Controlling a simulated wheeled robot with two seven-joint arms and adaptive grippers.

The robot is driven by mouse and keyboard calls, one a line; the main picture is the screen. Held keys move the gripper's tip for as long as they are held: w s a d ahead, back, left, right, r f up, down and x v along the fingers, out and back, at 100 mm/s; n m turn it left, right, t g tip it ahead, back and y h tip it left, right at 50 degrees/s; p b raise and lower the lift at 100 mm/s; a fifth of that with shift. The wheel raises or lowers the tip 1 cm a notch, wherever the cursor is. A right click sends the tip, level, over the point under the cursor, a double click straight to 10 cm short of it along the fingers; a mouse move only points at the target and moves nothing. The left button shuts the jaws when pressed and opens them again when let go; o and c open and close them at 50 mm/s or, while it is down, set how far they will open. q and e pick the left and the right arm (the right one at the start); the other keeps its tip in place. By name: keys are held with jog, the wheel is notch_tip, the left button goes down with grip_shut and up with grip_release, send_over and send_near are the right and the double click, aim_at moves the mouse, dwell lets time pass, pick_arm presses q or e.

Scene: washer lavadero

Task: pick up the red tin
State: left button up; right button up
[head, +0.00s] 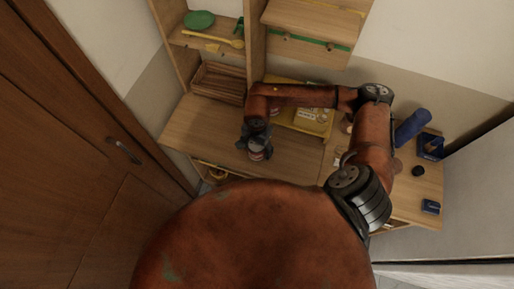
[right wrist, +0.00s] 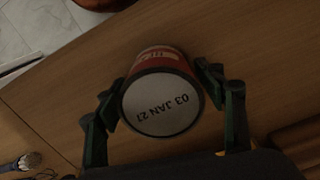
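The red tin (head: 257,154) stands on the wooden counter, partly hidden under my right gripper (head: 257,138) in the head view. In the right wrist view the tin (right wrist: 162,100) shows its pale round end, printed with a date, and part of its red side with a label. The fingers of my right gripper (right wrist: 160,95) are on either side of the tin, close to its rim. A narrow gap seems to show beside the tin, so the fingers look open around it. My left gripper is in neither view.
A wooden basket (head: 218,83) and a yellow box (head: 312,120) stand along the back of the counter (head: 200,130). Shelves rise above; a wooden door (head: 70,150) is at the left.

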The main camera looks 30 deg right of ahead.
jog(key=c, duration=1.2)
jog(key=shift+w, duration=0.1)
jog(key=shift+c, duration=0.5)
jog(key=shift+r, duration=0.15)
